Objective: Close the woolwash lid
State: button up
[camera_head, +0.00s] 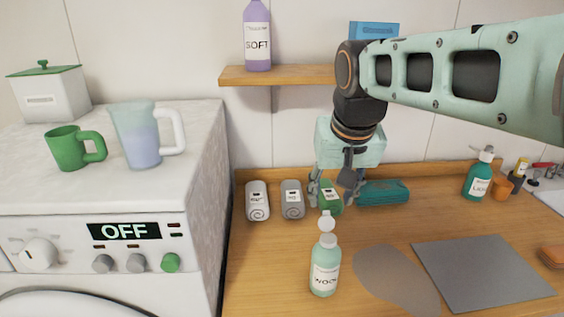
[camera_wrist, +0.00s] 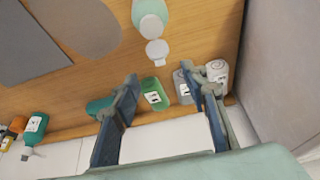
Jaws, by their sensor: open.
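The woolwash bottle (camera_head: 325,275) is pale green with a white label and stands upright on the wooden counter. Its round white lid (camera_head: 327,220) is flipped open, standing up above the cap at the back. In the wrist view the bottle (camera_wrist: 150,12) is at the top edge, with the lid (camera_wrist: 157,50) extending below it. My gripper (camera_head: 332,190) is open and empty, behind the bottle and above the counter, apart from the lid. Its fingers (camera_wrist: 160,82) frame a green roll in the wrist view.
Grey rolls (camera_head: 292,200), a green roll (camera_head: 331,203) and a teal roll (camera_head: 384,193) lie along the back wall. A shelf (camera_head: 240,76) holds a purple bottle. The washing machine (camera_head: 100,215) stands left. Grey mats (camera_head: 480,272) lie right of the bottle.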

aim_at(326, 221)
jog(key=x, duration=0.7)
jog(key=shift+b, duration=0.4)
grip_shut()
